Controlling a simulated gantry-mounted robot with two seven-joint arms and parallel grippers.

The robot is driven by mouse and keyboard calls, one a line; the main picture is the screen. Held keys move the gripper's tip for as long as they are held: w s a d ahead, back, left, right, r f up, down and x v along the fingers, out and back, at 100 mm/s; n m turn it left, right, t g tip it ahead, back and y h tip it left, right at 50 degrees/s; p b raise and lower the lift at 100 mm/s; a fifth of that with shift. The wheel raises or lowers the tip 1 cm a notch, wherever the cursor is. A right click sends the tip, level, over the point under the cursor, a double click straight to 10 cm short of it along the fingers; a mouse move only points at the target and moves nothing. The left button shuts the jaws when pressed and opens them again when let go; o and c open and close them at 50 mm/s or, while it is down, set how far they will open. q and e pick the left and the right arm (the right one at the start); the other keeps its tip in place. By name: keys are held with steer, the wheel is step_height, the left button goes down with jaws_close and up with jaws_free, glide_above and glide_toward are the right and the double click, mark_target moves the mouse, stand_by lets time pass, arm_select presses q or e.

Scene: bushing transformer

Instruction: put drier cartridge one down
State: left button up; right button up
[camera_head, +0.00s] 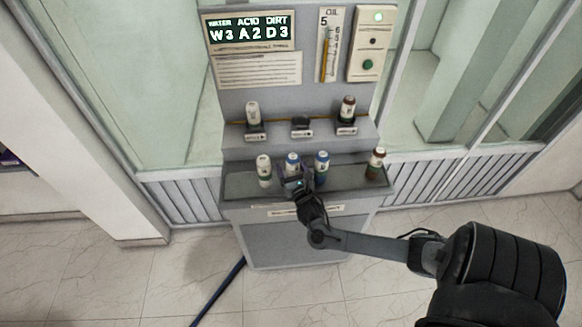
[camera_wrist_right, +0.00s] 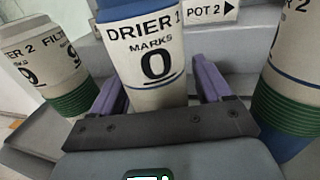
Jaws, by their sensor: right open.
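Drier cartridge one (camera_head: 292,161) is white with a blue top and stands upright at the front shelf of the grey cabinet, its base hidden by my gripper. In the right wrist view the cartridge (camera_wrist_right: 147,45) reads "DRIER 1", "MARKS 0". My right gripper (camera_head: 297,183) comes from the front right. In the wrist view its purple fingers (camera_wrist_right: 158,84) stand open on either side of the cartridge, with a small gap visible at the right finger. My left gripper is not in view.
A white cartridge (camera_head: 264,170) stands close left and a blue-topped one (camera_head: 322,168) close right. A brown-topped cartridge (camera_head: 376,163) is at the shelf's right end. Above, the left and right pots hold cartridges (camera_head: 252,113) (camera_head: 347,110); the middle pot (camera_head: 301,124) holds none.

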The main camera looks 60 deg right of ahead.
steer(key=p+v, duration=0.2)
steer(key=v, duration=1)
steer(key=s+a+f+m+g+y, duration=0.1)
steer(key=a+f+m+g+y, duration=0.15)
steer(key=a+m+y, duration=0.4)
steer(key=a+f+m+g+y, duration=0.1)
steer(key=a+m+g+y, duration=0.2)
steer(key=a+m, duration=0.65)
steer(key=s+a+r+m+g+y, duration=0.2)
steer(key=s+a+r+m+g, duration=0.2)
steer(key=s+a+m, duration=0.5)
steer(key=shift+s+r+m, duration=0.4)
steer(key=shift+s+r, duration=0.2)
steer(key=shift+r, duration=0.4)
steer(key=shift+a+g+y, duration=0.1)
steer(key=shift+g+y, duration=0.15)
